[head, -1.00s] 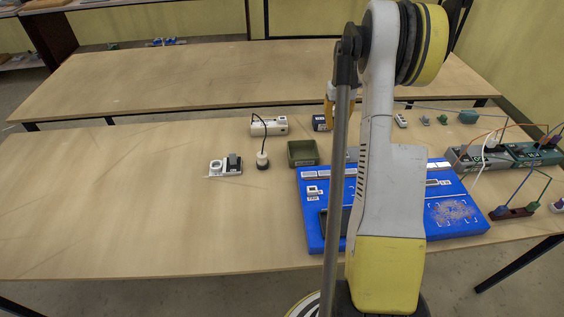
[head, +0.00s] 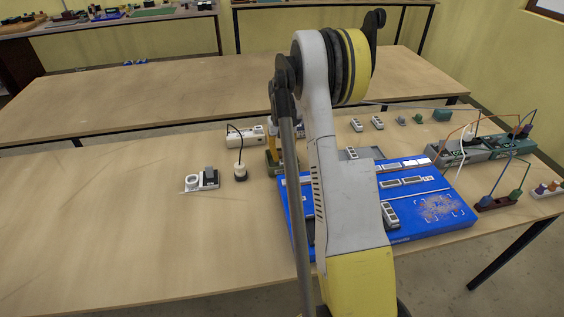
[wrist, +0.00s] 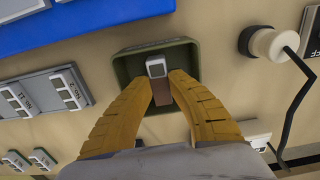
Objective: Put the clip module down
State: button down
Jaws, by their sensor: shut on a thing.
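In the wrist view, my gripper (wrist: 164,84) has its two yellow fingers closed around a small module with a white-grey top, taken to be the clip module (wrist: 156,66). A brown part shows below its top. It is over or inside the open green bin (wrist: 185,52); I cannot tell whether it touches the bottom. In the head view, my gripper (head: 272,153) is at the green bin (head: 270,168), partly behind my arm. The held module is not clear there.
The blue board (head: 425,195) lies right of the bin. A white plug with a black cord (head: 240,170) and a small white device (head: 193,183) stand to its left. Several small modules and wired teal units (head: 480,149) are at the right. The table's left side is clear.

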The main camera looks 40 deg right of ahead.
jog(key=shift+f, duration=0.55)
jog(key=shift+f, duration=0.2)
jog(key=c, duration=1.4)
grip_release()
jog(key=shift+r, duration=0.2)
